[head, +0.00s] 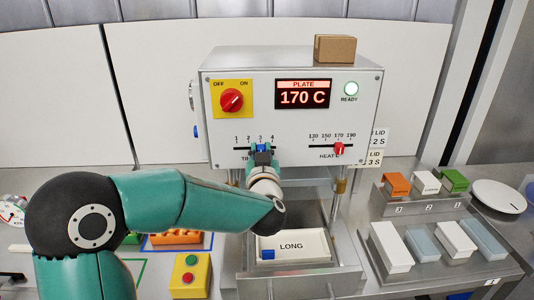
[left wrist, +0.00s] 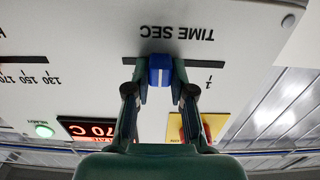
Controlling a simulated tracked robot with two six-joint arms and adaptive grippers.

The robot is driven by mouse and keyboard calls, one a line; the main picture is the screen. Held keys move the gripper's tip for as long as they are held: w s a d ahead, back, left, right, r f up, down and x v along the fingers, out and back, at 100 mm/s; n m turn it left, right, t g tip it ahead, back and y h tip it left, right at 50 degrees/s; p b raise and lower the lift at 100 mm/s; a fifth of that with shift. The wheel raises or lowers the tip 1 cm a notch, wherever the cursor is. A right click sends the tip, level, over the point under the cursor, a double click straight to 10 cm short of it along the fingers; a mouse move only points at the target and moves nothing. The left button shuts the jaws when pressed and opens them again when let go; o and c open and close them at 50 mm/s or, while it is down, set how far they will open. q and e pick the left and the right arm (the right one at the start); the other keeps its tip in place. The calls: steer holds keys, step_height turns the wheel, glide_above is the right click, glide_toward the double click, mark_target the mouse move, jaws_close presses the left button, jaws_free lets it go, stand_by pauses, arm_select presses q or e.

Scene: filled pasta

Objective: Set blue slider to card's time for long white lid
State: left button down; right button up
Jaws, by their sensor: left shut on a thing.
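The blue slider (head: 262,148) sits in the TIME slot on the front of the press, near the 3 of its 1-to-4 scale; my gripper partly hides it. In the left wrist view the blue slider (left wrist: 160,70) stands between my fingers, with the scale seen upside down. My left gripper (head: 263,157) is shut on the slider. The cards (head: 378,140) right of the press show LID with 2 S above and 3 S below; their left parts are hidden behind the press. Long white lids (head: 390,247) lie on the right rack. My right gripper is not in view.
The red heat slider (head: 339,149) is near 170, and the display (head: 303,94) reads 170 C. A red knob (head: 232,100) is on the yellow plate. A tray marked LONG (head: 310,245) lies below my arm. A button box (head: 190,275) stands left of it.

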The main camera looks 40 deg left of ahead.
arm_select(q)
steer(key=shift+d, duration=0.1)
steer(key=shift+f, duration=0.1)
steer(key=c, duration=1)
jaws_free()
steer(key=v, duration=1.2)
